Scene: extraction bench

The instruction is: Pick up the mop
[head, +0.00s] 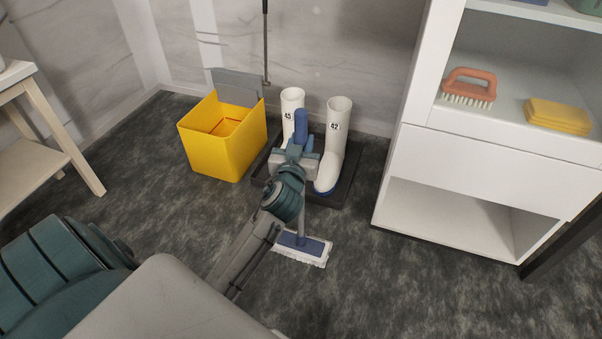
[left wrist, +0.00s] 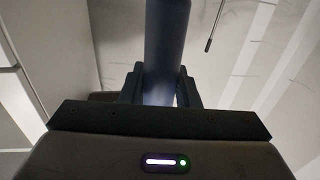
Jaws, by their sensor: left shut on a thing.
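The mop has a blue handle (head: 301,122), a grey pole and a flat blue head with white fringe (head: 303,248). It stands roughly upright in the head view, its head at floor level in front of the boots. My left gripper (head: 297,152) is shut on the mop's handle, below its top end. In the left wrist view the blue handle (left wrist: 166,45) runs up between the fingers of the left gripper (left wrist: 161,88). The gripper and arm hide part of the pole. My right gripper is not in view.
White boots (head: 338,130) stand on a dark tray (head: 347,190) just behind the mop. A yellow bucket (head: 215,150) is to their left. A white shelf unit (head: 480,165) with a brush (head: 469,87) and a yellow sponge (head: 558,116) is at right. Dark floor lies open in front.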

